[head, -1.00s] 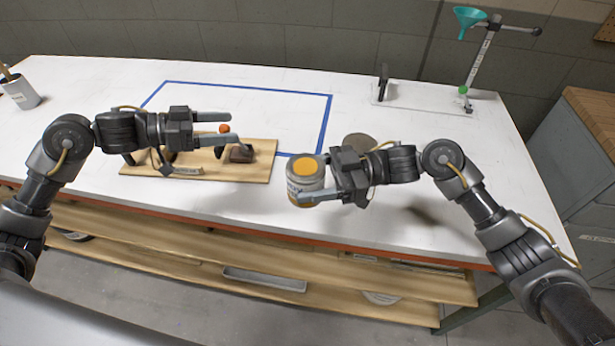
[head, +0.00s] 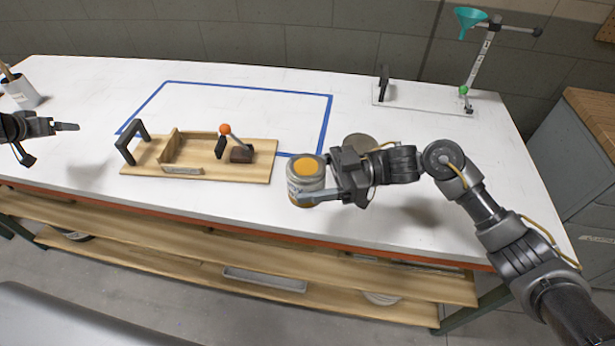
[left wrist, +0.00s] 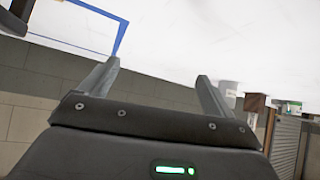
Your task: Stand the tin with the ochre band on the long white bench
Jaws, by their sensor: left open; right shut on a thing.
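The tin (head: 305,177) is grey with an orange-yellow disc on its top; an ochre band shows low on its side. My right gripper (head: 325,192) is shut on it, with a finger across its side. The tin is upright near the front of the long white bench (head: 400,225); I cannot tell whether its base touches the top. My left gripper (head: 66,127) is open and empty at the left edge of the head view. Its two fingers also show apart in the left wrist view (left wrist: 158,85).
A wooden board (head: 255,165) with a black handle and an orange-knobbed lever stands left of the tin. Blue tape (head: 250,89) outlines a rectangle behind it. A grey round thing (head: 360,142) is behind my right gripper. A stand with a green funnel (head: 469,20) is at back right.

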